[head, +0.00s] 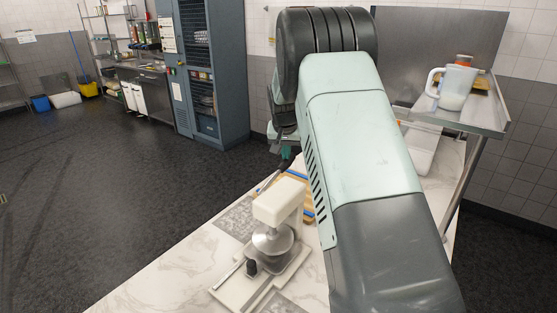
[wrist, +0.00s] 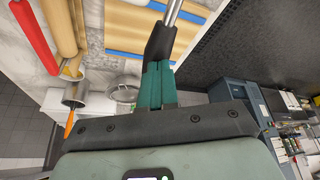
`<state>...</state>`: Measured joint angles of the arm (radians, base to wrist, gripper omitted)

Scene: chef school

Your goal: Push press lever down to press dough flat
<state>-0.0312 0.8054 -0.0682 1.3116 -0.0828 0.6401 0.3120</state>
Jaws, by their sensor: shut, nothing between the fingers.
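The white dough press (head: 281,204) stands on the marble counter, with a round metal plate (head: 273,238) above its base. In the wrist view a black lever handle (wrist: 159,40) on a metal rod (wrist: 173,12) lies straight ahead of my gripper (wrist: 157,72). The teal fingers are closed together at the end of the handle, not around it; I cannot tell whether they touch. In the head view the dark handle slants up behind the press, and my arm hides most of the gripper. I cannot make out any dough.
A wooden board with blue strips (wrist: 139,22) lies behind the press. A raised metal shelf holds a white jug (head: 454,86). The marble counter (head: 160,285) is clear at front left.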

